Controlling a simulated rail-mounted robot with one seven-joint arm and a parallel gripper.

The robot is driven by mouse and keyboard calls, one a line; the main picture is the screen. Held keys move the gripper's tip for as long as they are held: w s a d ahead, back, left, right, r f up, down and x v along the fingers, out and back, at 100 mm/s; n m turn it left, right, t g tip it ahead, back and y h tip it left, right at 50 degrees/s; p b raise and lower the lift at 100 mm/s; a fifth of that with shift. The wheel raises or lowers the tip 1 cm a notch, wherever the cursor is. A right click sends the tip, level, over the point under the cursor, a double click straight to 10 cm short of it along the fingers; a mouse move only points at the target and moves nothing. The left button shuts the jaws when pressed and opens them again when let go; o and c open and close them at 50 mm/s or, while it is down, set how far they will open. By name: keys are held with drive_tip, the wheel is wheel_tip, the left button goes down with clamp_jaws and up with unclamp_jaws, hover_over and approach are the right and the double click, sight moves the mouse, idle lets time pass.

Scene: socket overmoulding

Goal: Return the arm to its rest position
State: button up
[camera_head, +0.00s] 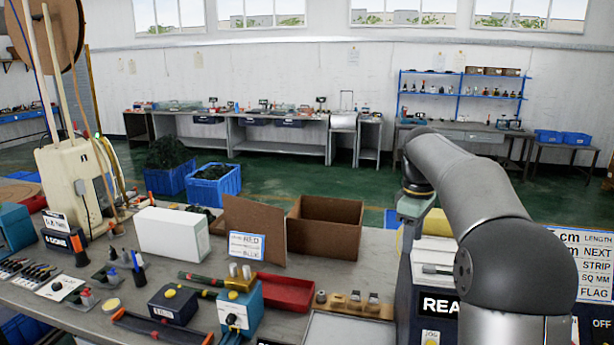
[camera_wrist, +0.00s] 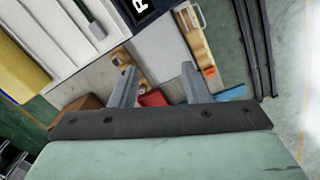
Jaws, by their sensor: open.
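My arm (camera_head: 480,215) comes in from the lower right in the head view and reaches up and back over the machine with the "REA" label. Its far end bends down behind the machine's top, and the gripper's fingers are hidden there. In the wrist view my gripper (camera_wrist: 158,85) shows two grey fingers standing well apart with nothing between them. The fingers hang over the bench, above a small red tray (camera_wrist: 153,99) and a pale board.
The machine (camera_head: 432,300) stands close under my arm. The bench holds a red tray (camera_head: 285,292), an open cardboard box (camera_head: 325,225), a white box (camera_head: 172,233) and a blue fixture (camera_head: 240,308). Blue crates (camera_head: 214,185) stand on the green floor behind, which is largely clear.

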drive_tip(key=s+a+f+m, duration=0.3)
drive_tip(key=s+f, duration=0.2)
drive_tip(key=s, duration=0.6)
drive_tip(key=s+a+f+m+b, duration=0.1)
drive_tip(key=s+a+f+m, duration=0.2)
drive_tip(key=s+f, duration=0.3)
drive_tip(key=s+a+f+m+b, duration=0.1)
drive_tip(key=s+a+f+m, duration=0.2)
drive_tip(key=s, duration=1.3)
wheel_tip(320, 180, down, 3)
drive_tip(key=shift+s+m+t, duration=0.15)
drive_tip(key=shift+m+t, duration=0.25)
drive_tip(key=shift+m, duration=0.2)
